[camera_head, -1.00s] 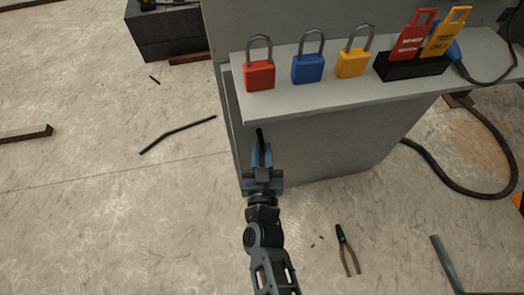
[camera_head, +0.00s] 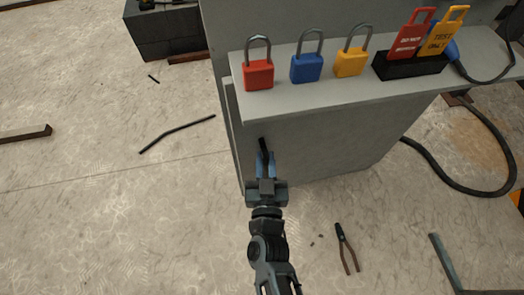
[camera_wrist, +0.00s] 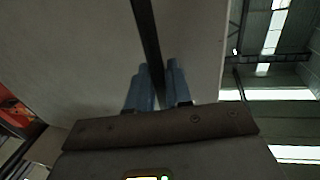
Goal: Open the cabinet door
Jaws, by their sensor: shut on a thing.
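The grey cabinet (camera_head: 330,140) stands under a shelf-like top in the head view. Its large front panel looks like the door, and I cannot make out a clear gap at its edge. A black bar handle (camera_head: 263,146) shows near the panel's left side. My gripper (camera_head: 265,159) reaches up to it from below, with its blue fingers shut on the handle. In the wrist view the dark handle (camera_wrist: 147,35) runs down between the blue fingertips (camera_wrist: 157,72) against a pale panel. The fingers hide the handle's gripped part.
Red (camera_head: 258,75), blue (camera_head: 306,68) and yellow (camera_head: 351,62) padlocks stand on the grey top (camera_head: 350,88), beside a black holder (camera_head: 410,66) with tags. Pliers (camera_head: 346,247) lie on the floor at right, near a black hose (camera_head: 455,178). The floor at left is mostly clear.

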